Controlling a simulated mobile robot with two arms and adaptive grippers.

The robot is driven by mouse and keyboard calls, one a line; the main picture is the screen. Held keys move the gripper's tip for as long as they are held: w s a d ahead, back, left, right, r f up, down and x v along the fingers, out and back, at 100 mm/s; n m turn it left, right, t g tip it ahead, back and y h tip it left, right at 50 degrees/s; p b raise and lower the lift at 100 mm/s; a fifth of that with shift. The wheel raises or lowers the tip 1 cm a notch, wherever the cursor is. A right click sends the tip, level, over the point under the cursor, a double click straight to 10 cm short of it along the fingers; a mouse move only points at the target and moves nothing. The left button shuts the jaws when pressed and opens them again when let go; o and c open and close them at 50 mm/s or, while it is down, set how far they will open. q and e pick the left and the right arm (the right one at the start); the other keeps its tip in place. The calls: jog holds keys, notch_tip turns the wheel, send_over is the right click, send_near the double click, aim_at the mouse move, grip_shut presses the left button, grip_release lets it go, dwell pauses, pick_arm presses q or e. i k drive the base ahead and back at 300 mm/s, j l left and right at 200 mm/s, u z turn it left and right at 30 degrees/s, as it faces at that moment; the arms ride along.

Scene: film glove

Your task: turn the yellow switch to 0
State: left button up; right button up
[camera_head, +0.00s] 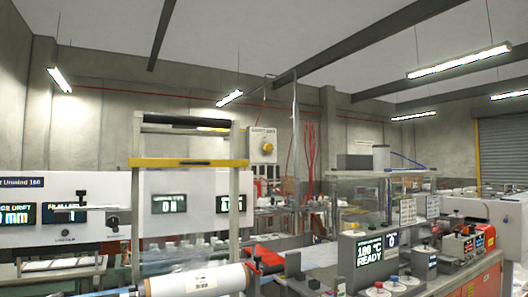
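No other yellow switch is clear to me. Neither of my grippers is in view.
A frame with a yellow crossbar (188,162) and a white roll (200,281) stand close at left. A white machine panel (75,190) with displays is behind. Benches and machines fill the middle and right.

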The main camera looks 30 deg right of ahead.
aim_at(268, 147)
jog(key=i+l, duration=0.1)
jog(key=l, duration=0.3)
jog(key=i+l, duration=0.15)
jog(key=l, duration=0.3)
jog(key=i+l, duration=0.1)
jog(key=l, duration=0.3)
jog(key=i+l, duration=0.15)
jog(key=l, duration=0.3)
jog(key=i+l, duration=0.1)
jog(key=l, duration=0.3)
jog(key=i+l+u, duration=0.1)
jog(key=l, duration=0.3)
